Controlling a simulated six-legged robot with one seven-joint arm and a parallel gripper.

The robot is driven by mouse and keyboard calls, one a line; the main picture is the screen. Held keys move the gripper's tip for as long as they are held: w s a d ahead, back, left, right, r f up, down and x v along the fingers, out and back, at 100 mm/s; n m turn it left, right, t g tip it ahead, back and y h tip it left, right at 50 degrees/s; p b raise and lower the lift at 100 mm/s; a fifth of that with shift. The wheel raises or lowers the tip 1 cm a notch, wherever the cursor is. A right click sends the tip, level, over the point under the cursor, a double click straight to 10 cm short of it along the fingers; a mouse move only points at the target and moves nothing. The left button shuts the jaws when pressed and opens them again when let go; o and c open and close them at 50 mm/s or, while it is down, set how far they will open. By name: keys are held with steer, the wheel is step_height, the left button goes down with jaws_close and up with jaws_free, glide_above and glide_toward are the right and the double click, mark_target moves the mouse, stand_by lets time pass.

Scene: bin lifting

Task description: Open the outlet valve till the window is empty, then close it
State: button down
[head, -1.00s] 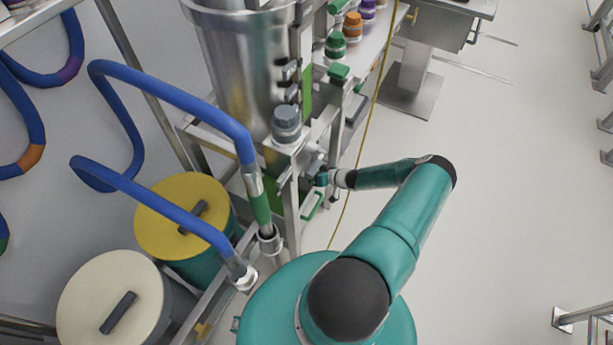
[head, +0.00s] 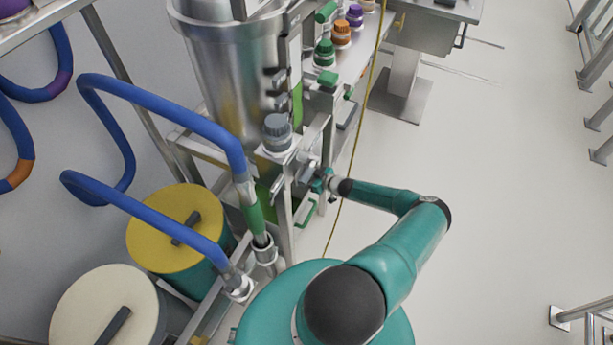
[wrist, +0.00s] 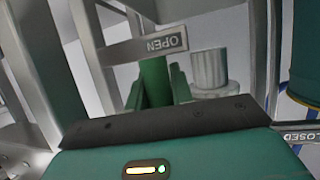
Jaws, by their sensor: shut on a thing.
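My gripper (head: 320,181) is at the steel frame below the steel vessel (head: 240,70) in the head view. In the wrist view its dark green fingers (wrist: 156,94) are closed around a green valve handle (wrist: 153,75). The handle stands just under a plate marked OPEN (wrist: 163,44); a CLOSED plate (wrist: 300,136) is at the right edge. A green upright strip (head: 297,104) beside the vessel may be the window; I cannot tell its level. The valve body is mostly hidden by my gripper in the head view.
Blue hoses (head: 165,100) loop at the left, above a yellow-lidded drum (head: 160,235) and a cream-lidded drum (head: 85,310). A grey-capped fitting (head: 277,132) is beside the gripper. A yellow cable (head: 357,130) hangs close by.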

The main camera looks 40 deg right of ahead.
steer(key=shift+d, duration=0.25)
steer(key=c, duration=1.4)
jaws_free()
steer(key=shift+o, duration=0.8)
steer(key=shift+a, duration=0.1)
steer(key=v, duration=1.3)
steer(key=shift+s+r, duration=0.15)
steer(key=shift+s, duration=0.2)
steer(key=shift+s, duration=0.1)
